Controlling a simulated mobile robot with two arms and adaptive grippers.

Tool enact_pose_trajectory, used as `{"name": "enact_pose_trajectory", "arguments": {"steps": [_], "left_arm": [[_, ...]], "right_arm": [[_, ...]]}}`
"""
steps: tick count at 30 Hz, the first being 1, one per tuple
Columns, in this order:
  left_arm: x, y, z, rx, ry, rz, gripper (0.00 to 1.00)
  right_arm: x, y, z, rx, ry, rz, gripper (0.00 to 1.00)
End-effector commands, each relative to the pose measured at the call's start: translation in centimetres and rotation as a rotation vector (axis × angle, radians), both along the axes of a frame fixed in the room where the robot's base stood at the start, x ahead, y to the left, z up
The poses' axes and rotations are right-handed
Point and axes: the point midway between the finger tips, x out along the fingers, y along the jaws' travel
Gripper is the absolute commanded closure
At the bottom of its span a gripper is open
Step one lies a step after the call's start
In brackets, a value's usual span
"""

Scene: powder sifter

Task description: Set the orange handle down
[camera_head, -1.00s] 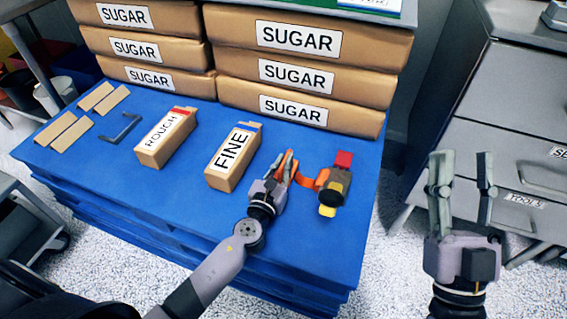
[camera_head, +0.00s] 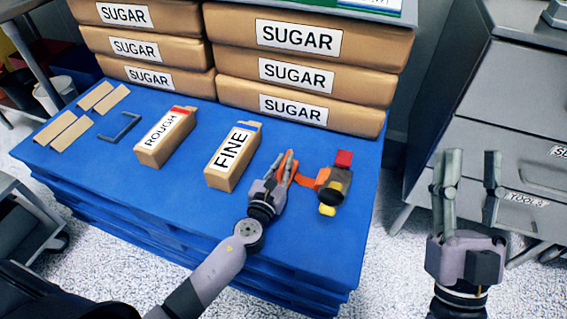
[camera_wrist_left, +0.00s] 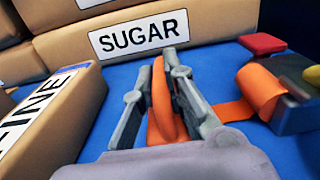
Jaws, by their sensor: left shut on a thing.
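The orange handle (camera_wrist_left: 160,110) is between the fingers of my left gripper (camera_head: 285,170), which is shut on it. In the left wrist view my left gripper (camera_wrist_left: 160,75) holds the handle upright just over the blue surface. A device with an orange strap (camera_head: 308,181), a grey-brown and yellow body (camera_head: 335,184) and a red block (camera_head: 344,158) sits right beside the gripper. Whether the handle joins this strap or touches the surface I cannot tell. My right gripper (camera_head: 467,185) is open and empty, off the right side of the blue platform.
The blue platform (camera_head: 230,215) holds a FINE box (camera_head: 233,155), a ROUGH box (camera_head: 165,137), a grey bracket (camera_head: 120,128) and several tan strips (camera_head: 70,132). SUGAR bags (camera_head: 300,75) are stacked behind. Grey drawers (camera_head: 520,130) stand at the right. The platform's front is clear.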

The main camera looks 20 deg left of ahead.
Motion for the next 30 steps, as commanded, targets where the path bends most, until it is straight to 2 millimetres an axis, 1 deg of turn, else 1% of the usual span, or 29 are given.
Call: {"name": "enact_pose_trajectory", "arguments": {"steps": [30], "left_arm": [[0.0,0.0,-0.4,0.0,-0.001,0.0,1.0]], "right_arm": [[-1.7,-0.1,1.3,0.034,-0.11,0.009,0.6]]}}
